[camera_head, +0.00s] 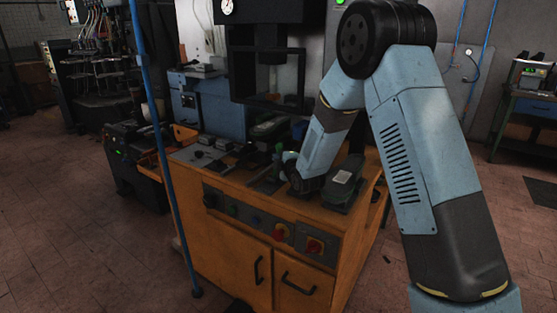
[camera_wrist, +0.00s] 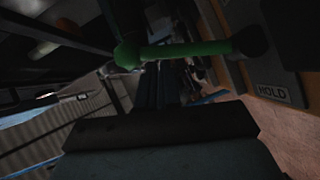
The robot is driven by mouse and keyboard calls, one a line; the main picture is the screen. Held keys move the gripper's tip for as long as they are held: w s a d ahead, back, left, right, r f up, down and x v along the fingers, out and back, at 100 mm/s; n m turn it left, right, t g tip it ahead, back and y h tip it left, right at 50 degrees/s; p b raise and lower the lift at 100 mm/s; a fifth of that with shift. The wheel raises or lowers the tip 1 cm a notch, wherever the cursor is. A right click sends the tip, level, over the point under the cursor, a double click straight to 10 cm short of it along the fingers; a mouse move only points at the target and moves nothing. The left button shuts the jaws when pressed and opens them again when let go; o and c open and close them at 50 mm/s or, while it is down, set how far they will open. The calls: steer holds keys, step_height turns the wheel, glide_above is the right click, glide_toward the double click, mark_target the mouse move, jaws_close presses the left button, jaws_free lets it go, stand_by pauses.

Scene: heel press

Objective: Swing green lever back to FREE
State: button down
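The green lever (camera_wrist: 190,49) crosses the upper middle of the wrist view, a green bar with a rounded green end at left and a black knob (camera_wrist: 250,41) at right. A plate marked HOLD (camera_wrist: 273,92) is below the knob at right. A small green upright part (camera_head: 278,150), likely the lever, shows beside my wrist in the head view. My gripper (camera_wrist: 160,72) points toward the middle of the bar. Its dark fingers seem to end at or just under the bar; contact and finger gap are too dark to tell. No FREE mark is readable.
The orange cabinet (camera_head: 235,245) carries a control panel with red knobs (camera_head: 281,232). A dark green box-shaped part (camera_head: 343,186) sits right of my wrist. Small dark blocks (camera_head: 205,151) lie left on the top. A black press frame (camera_head: 268,75) stands behind. A blue pole (camera_head: 165,150) stands in front.

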mark_target(277, 146)
steer(key=shift+w+d+r, duration=0.15)
steer(key=shift+w+d, duration=0.25)
steer(key=shift+d, duration=0.2)
steer(key=shift+r, duration=0.45)
steer(key=shift+w+a+r, duration=0.1)
steer(key=shift+a+r, duration=0.05)
steer(key=shift+r, duration=0.45)
steer(key=shift+a+r, duration=0.1)
steer(key=shift+r, duration=0.45)
steer(key=s+d+r, duration=0.4)
steer(key=s+r, duration=0.5)
steer(key=s, duration=0.5)
steer(key=shift+d+r, duration=0.15)
steer(key=shift+r, duration=0.1)
